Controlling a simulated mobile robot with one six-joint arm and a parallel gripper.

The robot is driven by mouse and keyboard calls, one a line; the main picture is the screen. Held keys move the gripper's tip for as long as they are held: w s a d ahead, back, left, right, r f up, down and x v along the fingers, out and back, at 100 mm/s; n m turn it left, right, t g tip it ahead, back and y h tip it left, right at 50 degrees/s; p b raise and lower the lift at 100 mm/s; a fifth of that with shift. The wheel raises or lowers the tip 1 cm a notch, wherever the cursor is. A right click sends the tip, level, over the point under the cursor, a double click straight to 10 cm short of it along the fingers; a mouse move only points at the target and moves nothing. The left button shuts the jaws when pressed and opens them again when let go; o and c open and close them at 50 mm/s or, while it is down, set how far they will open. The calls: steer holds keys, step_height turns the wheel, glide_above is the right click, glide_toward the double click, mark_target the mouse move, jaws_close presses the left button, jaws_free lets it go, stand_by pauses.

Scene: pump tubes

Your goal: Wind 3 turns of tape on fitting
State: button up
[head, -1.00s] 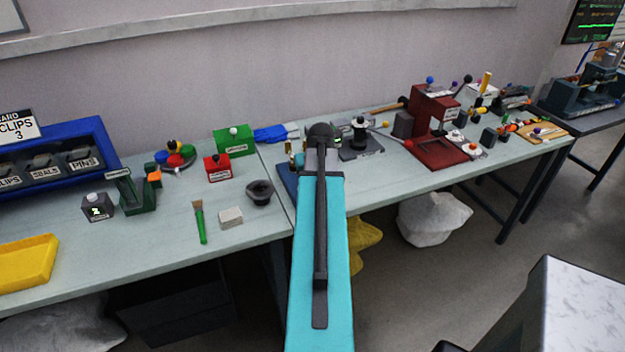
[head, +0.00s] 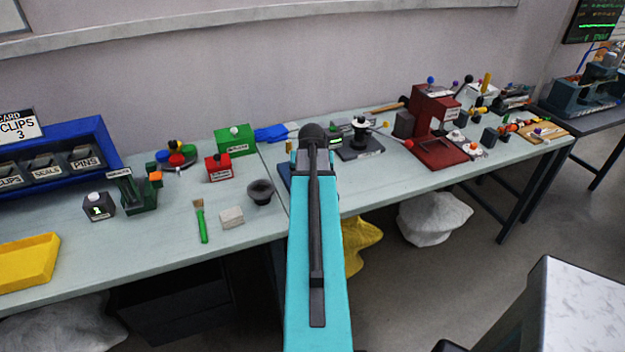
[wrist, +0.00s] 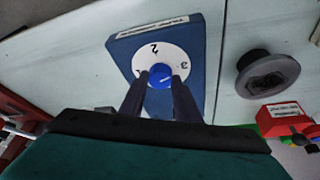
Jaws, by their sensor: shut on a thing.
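In the wrist view my gripper (wrist: 158,92) is shut on a round blue knob (wrist: 160,76). The knob sits at the middle of a white numbered dial (wrist: 146,62), on a blue board (wrist: 196,42) with a white label too small to read. The 2 and 3 on the dial show clearly; its near part is hidden by the fingers. In the head view my teal arm hides most of the blue board (head: 284,180) and the fingertips. I cannot make out any tape or a separate fitting. A dark box with a small display (head: 98,207) seems to read 1.
A dark round cup (head: 260,190), a white block (head: 231,217) and a green-handled brush (head: 201,222) lie left of the arm. A black-and-white device (head: 359,138) and a red press (head: 432,125) stand to the right.

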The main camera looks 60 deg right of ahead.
steer(key=shift+m, duration=0.7)
steer(key=o, duration=0.9)
steer(key=shift+d+n+t, duration=0.1)
steer(key=shift+n+t, duration=0.3)
steer(key=shift+n, duration=1.4)
steer(key=shift+s+y, duration=0.1)
steer(key=shift+y, duration=0.2)
